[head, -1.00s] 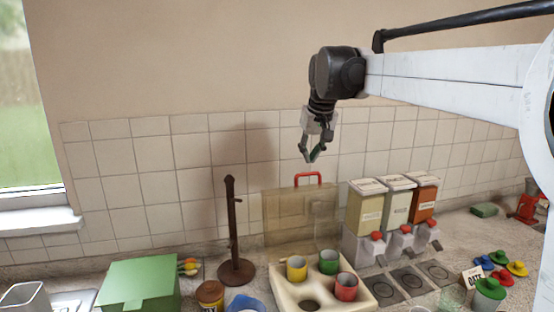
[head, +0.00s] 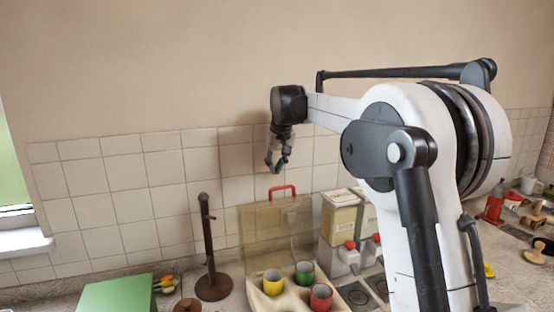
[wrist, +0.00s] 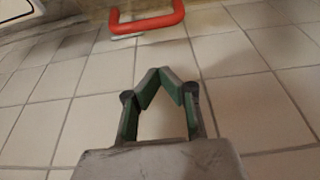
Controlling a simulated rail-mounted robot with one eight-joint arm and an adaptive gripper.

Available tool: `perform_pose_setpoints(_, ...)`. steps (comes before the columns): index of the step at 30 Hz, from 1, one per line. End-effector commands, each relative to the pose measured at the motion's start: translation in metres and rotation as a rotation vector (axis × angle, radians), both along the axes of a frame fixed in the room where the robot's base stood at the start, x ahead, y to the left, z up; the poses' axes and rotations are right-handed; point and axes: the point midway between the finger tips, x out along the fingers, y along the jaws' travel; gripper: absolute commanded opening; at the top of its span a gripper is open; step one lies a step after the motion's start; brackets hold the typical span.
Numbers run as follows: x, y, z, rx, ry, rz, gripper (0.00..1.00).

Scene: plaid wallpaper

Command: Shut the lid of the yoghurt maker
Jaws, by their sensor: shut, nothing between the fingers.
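The yoghurt maker's cream base (head: 254,297) stands on the counter, cut off by the lower edge of the head view. A yellow cup (head: 272,283), a green cup (head: 304,274) and a red cup (head: 321,298) sit in it. Its see-through lid (head: 262,226) stands upright, open, at the back of the base. The lid's red handle (head: 283,189) is on top and also shows in the wrist view (wrist: 147,24). My gripper (head: 276,173) points down just above the handle in the head view, apart from it. Its green-padded fingertips (wrist: 160,72) meet, with nothing between them.
Dispensers (head: 340,217) stand close to the right of the lid. A dark brown post (head: 209,240) stands to the left, with a green box (head: 117,297) beyond it. The tiled wall (head: 120,200) is behind. The air above the cups looks clear.

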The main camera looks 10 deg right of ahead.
Motion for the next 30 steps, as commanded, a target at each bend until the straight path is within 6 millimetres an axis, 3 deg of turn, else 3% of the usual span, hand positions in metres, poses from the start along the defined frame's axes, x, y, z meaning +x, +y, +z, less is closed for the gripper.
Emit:
perform_pose_setpoints(7, 0.013, 0.002, -0.038, 0.0, 0.0, 0.0, 0.0)
perform_pose_setpoints(18, -0.022, -0.003, -0.037, 0.0, 0.0, -0.001, 0.0)
perform_pose_setpoints(30, -0.027, -0.004, -0.037, 0.0, 0.0, 0.0, 0.0)
